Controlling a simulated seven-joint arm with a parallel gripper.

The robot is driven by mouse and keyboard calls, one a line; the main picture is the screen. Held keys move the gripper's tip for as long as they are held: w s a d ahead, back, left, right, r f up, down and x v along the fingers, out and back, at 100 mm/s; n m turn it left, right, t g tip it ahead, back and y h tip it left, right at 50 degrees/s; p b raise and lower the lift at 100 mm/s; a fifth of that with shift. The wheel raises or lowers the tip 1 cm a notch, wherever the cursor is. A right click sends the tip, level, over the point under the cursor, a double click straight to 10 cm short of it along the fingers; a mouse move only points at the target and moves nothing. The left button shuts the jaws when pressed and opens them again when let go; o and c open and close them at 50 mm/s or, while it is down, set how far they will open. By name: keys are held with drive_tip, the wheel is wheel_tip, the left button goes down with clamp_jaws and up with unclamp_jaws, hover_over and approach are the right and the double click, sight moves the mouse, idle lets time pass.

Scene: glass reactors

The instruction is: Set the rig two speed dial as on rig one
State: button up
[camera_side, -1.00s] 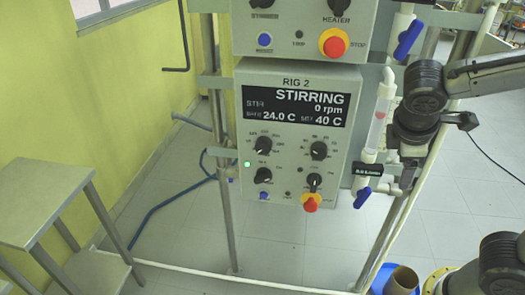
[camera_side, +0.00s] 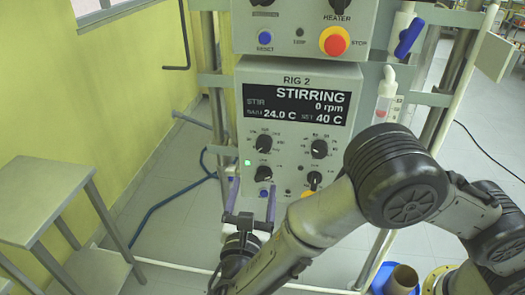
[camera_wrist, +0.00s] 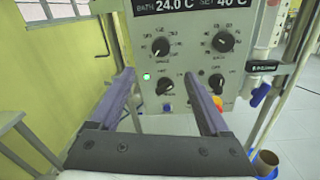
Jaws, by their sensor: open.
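The rig two panel (camera_side: 242,118) has a screen (camera_side: 297,98) reading "STIRRING", 0 rpm, bath 24.0 C, set 40 C. Below it are black dials with white pointer marks: upper left (camera_side: 264,143), upper right (camera_side: 319,149), lower left (camera_side: 263,173) and lower right (camera_side: 314,178). Their labels are too small to read, so I cannot tell which sets speed. My gripper (camera_side: 252,186) is open and empty in front of the panel's lower left. In the wrist view, the lower left dial (camera_wrist: 165,85) appears between the fingertips; contact is not visible.
Part of the panel above (camera_side: 294,38) shows, with a blue button, a red stop button (camera_side: 335,44) and dials cut by the top edge. A green lamp (camera_side: 247,162) is lit on rig two. A glass tube and blue-handled valves stand right. A grey table (camera_side: 45,195) stands left.

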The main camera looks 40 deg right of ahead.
sight(263, 148)
drive_tip(key=x, duration=1.3)
drive_tip(key=shift+w+d, duration=0.15)
drive_tip(key=shift+d, duration=0.15)
clamp_jaws()
